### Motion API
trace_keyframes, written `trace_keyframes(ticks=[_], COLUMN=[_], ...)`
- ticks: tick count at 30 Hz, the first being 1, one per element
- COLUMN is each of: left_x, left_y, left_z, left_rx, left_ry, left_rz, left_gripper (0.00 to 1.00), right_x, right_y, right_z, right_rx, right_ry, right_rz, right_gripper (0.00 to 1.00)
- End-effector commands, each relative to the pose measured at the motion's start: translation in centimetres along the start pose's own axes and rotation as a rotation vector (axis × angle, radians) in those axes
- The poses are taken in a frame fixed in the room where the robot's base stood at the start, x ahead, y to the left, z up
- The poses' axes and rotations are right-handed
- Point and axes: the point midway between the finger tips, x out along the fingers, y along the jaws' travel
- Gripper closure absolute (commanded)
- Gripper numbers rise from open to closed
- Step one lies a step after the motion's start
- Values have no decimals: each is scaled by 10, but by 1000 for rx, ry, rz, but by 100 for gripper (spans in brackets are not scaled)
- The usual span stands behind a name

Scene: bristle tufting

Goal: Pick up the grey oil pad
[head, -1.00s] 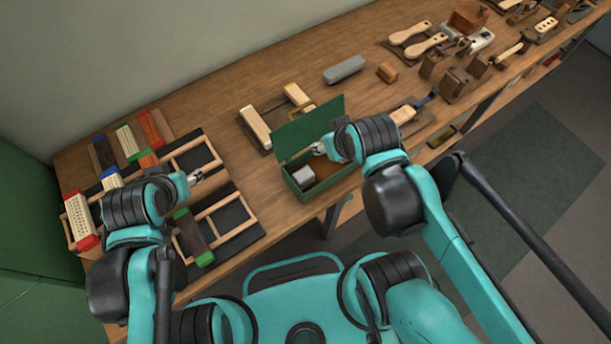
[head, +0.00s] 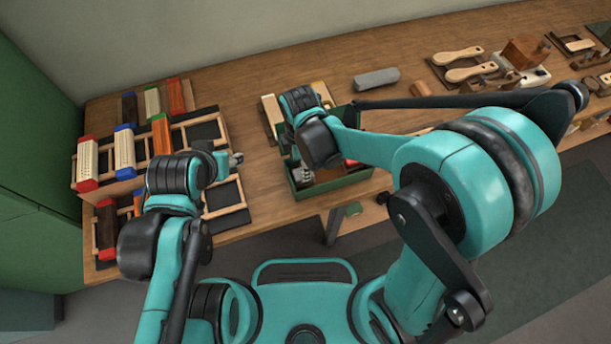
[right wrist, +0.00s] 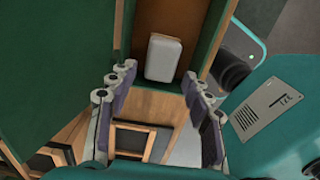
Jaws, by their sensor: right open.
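A light grey block that looks like the oil pad (right wrist: 164,58) lies in the green box (right wrist: 208,40) in the right wrist view. My right gripper (right wrist: 158,77) is open, its two fingers apart, with the block just beyond and between the tips. I cannot tell whether they touch it. In the head view, my right gripper (head: 304,175) is low over the left part of the green box (head: 345,189), and my arm hides much of the box. My left gripper (head: 236,159) hangs above the wooden rack at the left; its jaws are too small to read.
A long grey block (head: 376,78) lies on the table behind the box. Wooden racks (head: 225,190) with coloured brush blocks stand at the left. Paddle-shaped wooden tools (head: 470,72) lie at the back right. The box's green lid stands up beside my right gripper.

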Motion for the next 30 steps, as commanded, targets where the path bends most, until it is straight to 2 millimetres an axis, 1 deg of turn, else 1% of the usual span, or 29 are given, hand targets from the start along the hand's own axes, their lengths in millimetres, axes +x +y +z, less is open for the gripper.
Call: trace_keyframes(ticks=[1, 5, 9, 12, 14, 20, 21, 23, 24, 25, 30], left_x=[4, 9, 20, 25, 25, 24, 24, 24, 24, 24, 24], left_y=[0, 0, 0, 0, 0, 0, 0, 0, 0, 0, 0], left_z=[3, 6, 14, 18, 18, 17, 17, 17, 17, 17, 17], left_rx=[0, 0, 0, 0, 0, 0, 0, 0, 0, 0, 0], left_ry=[0, 0, 0, 0, 0, 0, 0, 0, 0, 0, 0], left_rz=[0, 0, 0, 0, 0, 0, 0, 0, 0, 0, 0], left_gripper=[53, 53, 53, 53, 53, 53, 53, 53, 53, 53, 53], right_x=[7, 19, 42, 55, 58, 57, 57, 57, 57, 57, 57], right_y=[0, 0, -2, -2, -2, -2, -2, -2, -2, -2, -2], right_z=[0, 2, 4, 4, 4, 4, 4, 4, 4, 4, 4], right_rx=[1, 3, 4, 3, 4, 4, 4, 4, 4, 4, 4], right_ry=[0, 0, 0, 0, 0, 0, 0, 0, 0, 0, 0], right_rz=[1, 1, 2, 2, 2, 2, 2, 2, 2, 2, 2], right_gripper=[50, 50, 50, 50, 50, 50, 61, 76, 87, 90, 90])
